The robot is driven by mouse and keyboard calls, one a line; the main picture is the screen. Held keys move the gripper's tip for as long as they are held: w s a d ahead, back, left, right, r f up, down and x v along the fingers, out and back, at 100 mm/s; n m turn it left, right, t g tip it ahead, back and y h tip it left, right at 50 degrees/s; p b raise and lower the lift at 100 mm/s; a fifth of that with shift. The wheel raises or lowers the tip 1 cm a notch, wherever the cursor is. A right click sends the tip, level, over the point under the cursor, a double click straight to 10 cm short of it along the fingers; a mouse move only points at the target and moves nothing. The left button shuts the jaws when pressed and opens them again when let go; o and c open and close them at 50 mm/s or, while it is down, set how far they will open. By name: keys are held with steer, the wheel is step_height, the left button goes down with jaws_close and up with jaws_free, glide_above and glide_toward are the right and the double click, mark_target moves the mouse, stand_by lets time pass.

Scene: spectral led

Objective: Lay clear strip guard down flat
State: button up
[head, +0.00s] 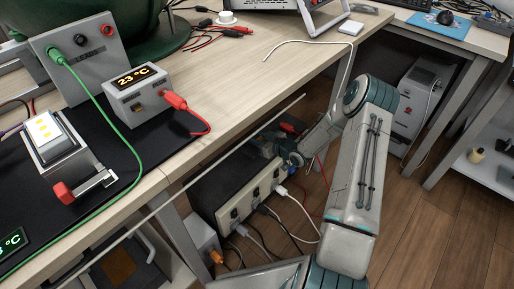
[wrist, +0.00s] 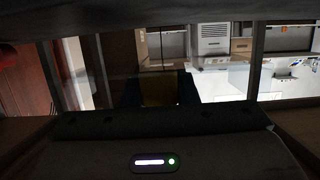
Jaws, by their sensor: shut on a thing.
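A long, thin pale line (head: 215,160) runs slantwise just below the table's front edge in the head view. It looks like the upper edge of the clear strip guard, but its see-through face is hard to make out. My gripper (head: 270,143) is low beside the table front, at the far end of a pale outlet box (head: 236,192), close to that line. It is shut on what appears to be the guard; the contact itself is too small and dark to see. In the wrist view, dark bands cross the top and bottom, and the fingertips cannot be made out.
Several plugs and cables hang from the outlet box over the wooden floor (head: 440,235). The table (head: 225,100) carries a temperature box (head: 137,95), a lit block in a clamp (head: 50,135) and a green cable. A white cable (head: 335,45) droops over the edge near my arm.

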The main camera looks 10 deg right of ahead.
step_height(320, 180, down, 4)
steer(key=shift+r+b, duration=0.1)
steer(key=shift+b, duration=0.8)
steer(key=shift+r, duration=0.1)
steer(key=o, duration=1)
